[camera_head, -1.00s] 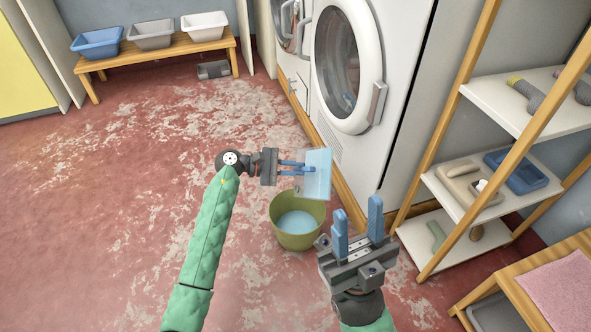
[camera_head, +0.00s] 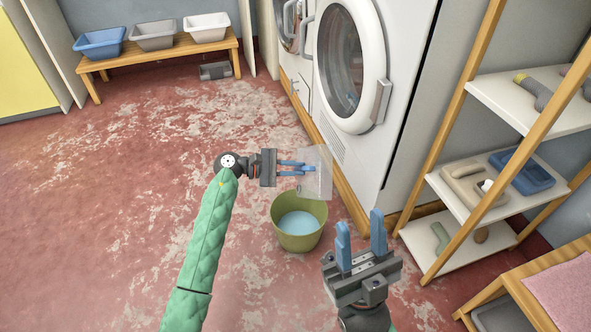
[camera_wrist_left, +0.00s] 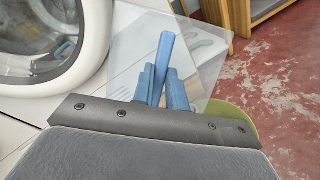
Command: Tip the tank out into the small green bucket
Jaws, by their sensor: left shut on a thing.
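The tank (camera_head: 323,176) is a clear box in the head view, above the back of the small green bucket (camera_head: 316,241). It looks colourless and empty; its exact tilt is hard to tell. My left gripper (camera_head: 312,170) is shut on the tank. In the left wrist view the clear tank (camera_wrist_left: 206,53) surrounds the blue fingers (camera_wrist_left: 163,82), and a green edge of the bucket (camera_wrist_left: 232,117) shows below. The bucket stands on the floor with pale blue water (camera_head: 298,224) in it. My right gripper (camera_head: 361,243) is open and empty, right of the bucket.
White front-loading machines (camera_head: 352,70) stand just behind the bucket. A wooden shelf rack (camera_head: 446,150) with trays and tools stands to the right, close to my right gripper. A bench (camera_head: 160,54) with several basins is at the back left. The floor on the left is clear.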

